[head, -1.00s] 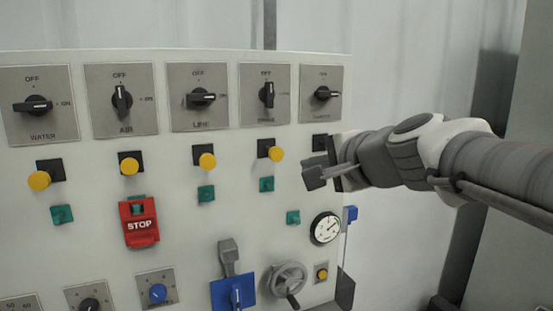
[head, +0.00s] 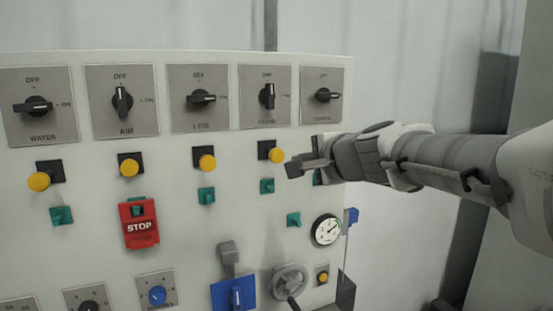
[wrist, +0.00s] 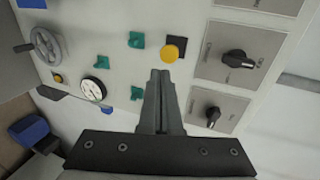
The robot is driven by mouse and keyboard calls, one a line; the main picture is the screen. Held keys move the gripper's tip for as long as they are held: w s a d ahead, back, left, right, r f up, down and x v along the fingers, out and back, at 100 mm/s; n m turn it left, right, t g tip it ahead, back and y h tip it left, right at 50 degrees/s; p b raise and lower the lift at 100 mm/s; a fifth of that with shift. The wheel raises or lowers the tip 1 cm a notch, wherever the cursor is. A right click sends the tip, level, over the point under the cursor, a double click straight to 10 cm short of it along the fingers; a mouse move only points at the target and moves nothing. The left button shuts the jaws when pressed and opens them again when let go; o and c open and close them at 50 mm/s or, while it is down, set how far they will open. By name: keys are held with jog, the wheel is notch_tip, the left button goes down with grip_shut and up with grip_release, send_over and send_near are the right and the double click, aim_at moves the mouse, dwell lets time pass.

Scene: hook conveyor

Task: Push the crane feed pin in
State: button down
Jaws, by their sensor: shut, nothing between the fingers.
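A row of yellow pins on dark square plates runs under the switches on the white panel. The fourth yellow pin (head: 276,155) sticks out below the fourth switch (head: 267,95), whose label is too blurred to read surely. The same pin shows in the wrist view (wrist: 170,53), just beyond the fingertips. My gripper (head: 292,168) is shut and empty, in front of the panel, a little below and right of that pin in the head view. It looks apart from the pin. My gripper covers the place under the fifth switch (head: 322,95), so any pin there is hidden.
Other yellow pins (head: 207,159) and green pieces (head: 267,186) stand out from the panel nearby. A red STOP cover (head: 139,222), a gauge (head: 326,230), a handwheel (head: 290,281) and a blue lever (head: 236,293) sit lower. Free room lies right of the panel edge.

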aim_at(278, 152)
jog(key=x, duration=0.4)
jog(key=r+x, duration=0.1)
jog(key=x, duration=0.1)
jog(key=shift+w+a+f+p, duration=0.1)
jog(key=shift+w+a+p, duration=0.2)
jog(key=shift+w, duration=0.15)
jog(key=shift+w+a, duration=0.2)
jog(key=shift+w, duration=0.4)
jog(key=w, duration=0.1)
jog(key=w+a, duration=0.1)
jog(key=w, duration=0.1)
jog(key=shift+w+a, duration=0.1)
